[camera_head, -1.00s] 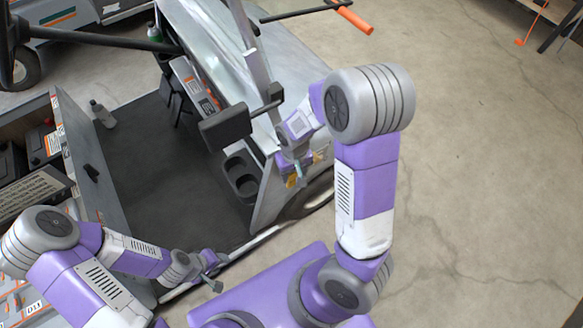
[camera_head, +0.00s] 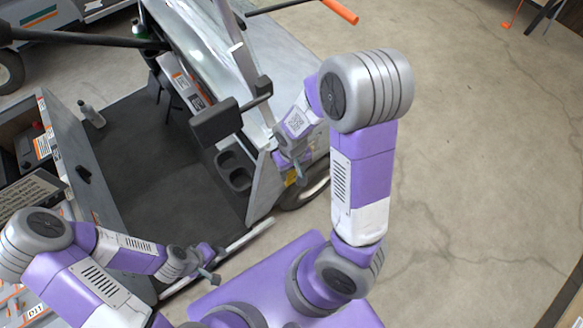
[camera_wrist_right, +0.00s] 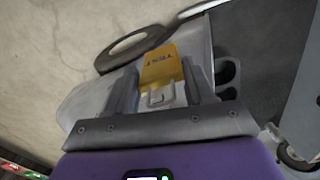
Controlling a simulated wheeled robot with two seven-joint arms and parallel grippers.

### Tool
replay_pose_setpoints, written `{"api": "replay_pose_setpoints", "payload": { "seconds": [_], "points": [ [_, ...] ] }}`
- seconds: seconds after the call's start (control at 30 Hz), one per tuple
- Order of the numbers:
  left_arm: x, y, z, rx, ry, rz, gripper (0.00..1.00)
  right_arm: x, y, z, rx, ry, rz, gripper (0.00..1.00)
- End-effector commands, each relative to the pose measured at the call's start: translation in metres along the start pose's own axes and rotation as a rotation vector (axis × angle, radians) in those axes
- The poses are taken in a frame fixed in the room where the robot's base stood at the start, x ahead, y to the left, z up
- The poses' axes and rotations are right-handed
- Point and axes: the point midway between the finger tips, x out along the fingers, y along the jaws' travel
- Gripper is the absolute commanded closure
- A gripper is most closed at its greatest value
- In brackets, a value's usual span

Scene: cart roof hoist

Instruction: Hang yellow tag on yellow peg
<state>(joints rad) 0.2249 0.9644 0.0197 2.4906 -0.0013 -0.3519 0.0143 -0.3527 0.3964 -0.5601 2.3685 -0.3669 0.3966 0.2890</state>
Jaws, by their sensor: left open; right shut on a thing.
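The yellow tag (camera_wrist_right: 161,66) with dark lettering lies between the fingers of my right gripper (camera_wrist_right: 161,78) in the right wrist view. That gripper is shut on it. A pale bracket-like shape (camera_wrist_right: 160,96) shows at the tag's lower edge. In the head view my right gripper (camera_head: 297,176) is beside the cart's near corner, and only a small yellow patch of the tag (camera_head: 290,178) shows. My left gripper (camera_head: 211,276) is open and empty, low at the left, near the cart's near edge. I cannot make out a yellow peg in either view.
The grey cart (camera_head: 262,190) has a dark floor (camera_head: 165,190), a cup holder (camera_head: 234,170) and a black pad (camera_head: 215,122) close to my right arm. The concrete floor (camera_head: 480,150) on the right is clear.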

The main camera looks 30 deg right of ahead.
Motion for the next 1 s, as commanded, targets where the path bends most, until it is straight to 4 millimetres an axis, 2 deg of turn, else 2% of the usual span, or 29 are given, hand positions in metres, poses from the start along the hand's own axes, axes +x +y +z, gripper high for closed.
{"api": "replay_pose_setpoints", "payload": {
  "seconds": [0.5,1.0],
  "points": [
    [-0.01,0.004,0.001,0.0,0.0,0.0,0.57,-0.001,0.009,0.045,0.0,0.0,-0.001,0.83],
    [-0.01,0.004,0.001,0.0,0.0,0.0,0.57,0.0,0.009,0.047,0.0,0.0,0.0,0.83]
  ]
}}
